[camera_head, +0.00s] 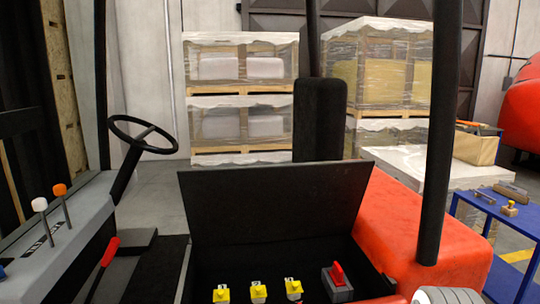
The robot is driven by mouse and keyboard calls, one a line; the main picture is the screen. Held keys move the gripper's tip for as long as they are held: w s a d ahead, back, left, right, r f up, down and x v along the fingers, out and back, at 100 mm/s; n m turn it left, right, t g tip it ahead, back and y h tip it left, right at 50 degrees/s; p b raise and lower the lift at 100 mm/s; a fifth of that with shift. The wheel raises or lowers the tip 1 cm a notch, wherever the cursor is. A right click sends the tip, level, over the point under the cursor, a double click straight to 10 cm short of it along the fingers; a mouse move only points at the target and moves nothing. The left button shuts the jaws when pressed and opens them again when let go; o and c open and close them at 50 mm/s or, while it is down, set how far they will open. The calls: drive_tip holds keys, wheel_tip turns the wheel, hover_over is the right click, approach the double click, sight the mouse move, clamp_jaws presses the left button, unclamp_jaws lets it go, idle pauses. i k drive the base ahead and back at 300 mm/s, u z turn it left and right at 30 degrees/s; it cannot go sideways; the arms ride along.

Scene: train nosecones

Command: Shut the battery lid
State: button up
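The battery lid (275,208) is a flat dark panel on the vehicle. It stands open, raised and leaning back against the area in front of the dark seat back. Below it the battery compartment (205,268) is uncovered. Inside are several yellow terminals (258,291) in a row and a red switch (338,274) on a grey block. The compartment's lower part is cut off by the picture's bottom edge. My gripper is not in view. A pale rounded piece at the bottom right corner looks like part of my arm.
A steering wheel (142,134) and levers (60,190) stand to the left. A dark upright post (439,140) rises right of the lid beside the red bodywork (400,215). A blue table (495,210) with small items stands at the right. Wrapped pallets (240,95) are behind.

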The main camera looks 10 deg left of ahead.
sight(232, 205)
drive_tip(key=u, duration=0.2)
drive_tip(key=i, duration=0.45)
drive_tip(key=u, duration=0.3)
drive_tip(key=k, duration=0.85)
drive_tip(key=u, duration=0.2)
drive_tip(key=i, duration=0.7)
drive_tip(key=z, duration=0.05)
